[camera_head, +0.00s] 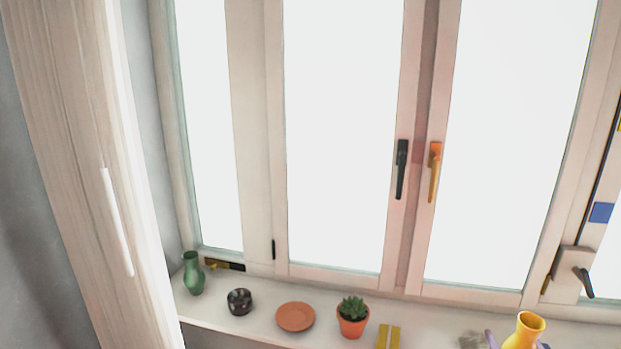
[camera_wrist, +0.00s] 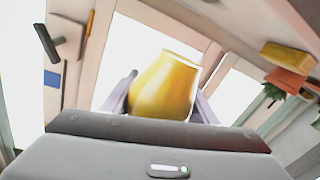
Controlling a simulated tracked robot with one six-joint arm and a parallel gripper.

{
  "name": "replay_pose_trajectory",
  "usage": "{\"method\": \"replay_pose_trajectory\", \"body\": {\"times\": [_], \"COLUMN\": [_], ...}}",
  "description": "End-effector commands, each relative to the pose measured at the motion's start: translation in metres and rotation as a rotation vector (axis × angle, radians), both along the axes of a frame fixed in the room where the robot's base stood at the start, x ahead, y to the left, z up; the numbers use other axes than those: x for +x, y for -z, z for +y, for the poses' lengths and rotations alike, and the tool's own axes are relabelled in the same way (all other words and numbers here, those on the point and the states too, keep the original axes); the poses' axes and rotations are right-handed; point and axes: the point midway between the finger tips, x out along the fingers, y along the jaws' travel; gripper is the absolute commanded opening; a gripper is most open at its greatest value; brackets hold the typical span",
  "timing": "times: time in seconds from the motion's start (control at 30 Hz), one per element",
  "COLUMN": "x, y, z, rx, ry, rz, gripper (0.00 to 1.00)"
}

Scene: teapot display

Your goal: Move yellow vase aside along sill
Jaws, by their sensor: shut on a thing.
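The yellow vase (camera_head: 524,331) is at the bottom right of the head view, with its flared mouth up and its lower part cut off by the frame edge. My gripper (camera_head: 517,341) has its pale purple fingers on either side of the vase. In the wrist view the vase (camera_wrist: 163,88) fills the space between the fingers, and my gripper (camera_wrist: 162,98) is shut on it. The sill (camera_head: 440,327) runs below the window. The vase's base is hidden, so I cannot tell whether it touches the sill.
Window handles (camera_head: 402,168) are above.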

Motion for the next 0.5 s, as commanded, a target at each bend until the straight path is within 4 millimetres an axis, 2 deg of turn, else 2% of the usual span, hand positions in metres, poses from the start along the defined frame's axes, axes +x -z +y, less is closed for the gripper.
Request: {"method": "replay_pose_trajectory", "body": {"times": [0.3, 0.5], "x": [-0.005, 0.001], "y": [-0.002, -0.003], "z": [-0.028, -0.033], "rx": [-0.021, -0.026], "ry": [0.121, 0.179], "rz": [-0.004, -0.007], "gripper": [0.23, 0.23]}}
